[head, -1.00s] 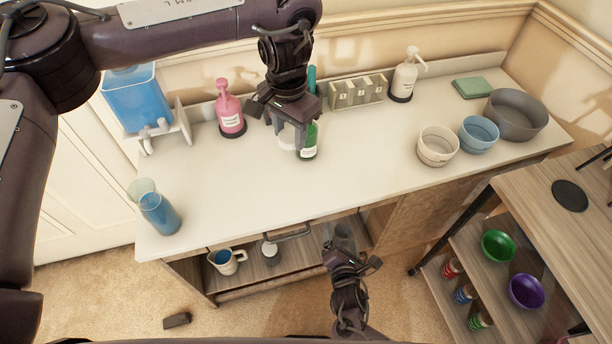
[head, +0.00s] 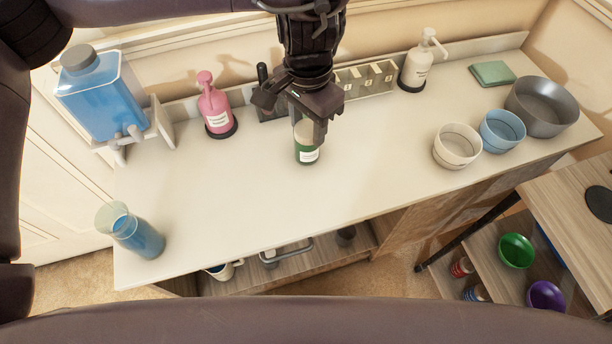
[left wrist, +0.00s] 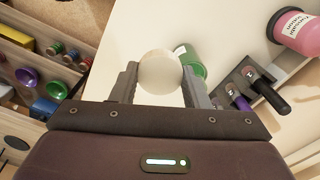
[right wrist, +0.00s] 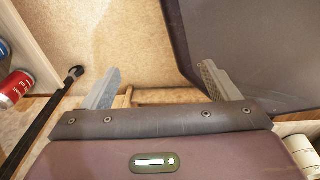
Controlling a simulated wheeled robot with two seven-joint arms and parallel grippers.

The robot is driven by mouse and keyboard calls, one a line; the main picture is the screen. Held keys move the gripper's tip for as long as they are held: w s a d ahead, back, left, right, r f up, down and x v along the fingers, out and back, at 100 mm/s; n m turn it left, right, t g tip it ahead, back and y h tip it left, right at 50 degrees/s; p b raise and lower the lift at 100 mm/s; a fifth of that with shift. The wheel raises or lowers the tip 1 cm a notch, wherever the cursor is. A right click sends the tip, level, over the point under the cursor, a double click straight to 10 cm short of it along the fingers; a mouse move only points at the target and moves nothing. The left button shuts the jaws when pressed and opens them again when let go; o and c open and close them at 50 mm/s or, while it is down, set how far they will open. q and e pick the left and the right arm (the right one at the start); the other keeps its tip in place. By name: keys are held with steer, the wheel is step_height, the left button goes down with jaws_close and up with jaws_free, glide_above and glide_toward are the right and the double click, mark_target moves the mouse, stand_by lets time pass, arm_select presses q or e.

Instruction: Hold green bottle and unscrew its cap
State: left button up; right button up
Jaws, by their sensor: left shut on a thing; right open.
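The green bottle (head: 307,155) stands on the white countertop (head: 230,220) and has a white label. Its top and cap are hidden in the head view. My left gripper (head: 306,132) is above the counter, directly at the bottle. In the left wrist view its fingers are shut on a cream round thing (left wrist: 160,72), and the green bottle (left wrist: 188,60) shows just behind it. I cannot tell whether the cream thing is the bottle's cap or a separate object. My right gripper (right wrist: 160,92) is open and empty, low over the floor; it is outside the head view.
A pink pump bottle (head: 217,107), blue water container (head: 98,97) and blue carafe (head: 135,233) stand to the left. A cream pump bottle (head: 417,65) and bowls (head: 500,130) stand to the right. The front middle of the counter is clear.

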arm_select(q)
steer(key=shift+f, duration=0.5)
steer(key=b, duration=0.2)
glide_above(308, 188)
step_height(308, 188, down, 14)
steer(key=shift+f, duration=0.1)
steer(key=shift+f+b, duration=0.5)
steer(key=shift+f, duration=1.95)
arm_select(e)
steer(key=shift+s+a+f+m+g, duration=0.15)
steer(key=shift+s+f+m, duration=0.2)
steer(key=shift+f, duration=0.5)
steer(key=shift+s+d+f+m+g, duration=0.2)
steer(key=shift+s+f, duration=0.25)
steer(key=shift+f, duration=0.4)
arm_select(q)
steer(key=shift+f, duration=0.1)
steer(key=o, duration=1.1)
step_height(308, 188, up, 12)
steer(key=shift+r+p, duration=0.2)
steer(key=shift+p, duration=0.85)
arm_select(e)
step_height(308, 188, up, 2)
steer(key=shift+r, duration=0.1)
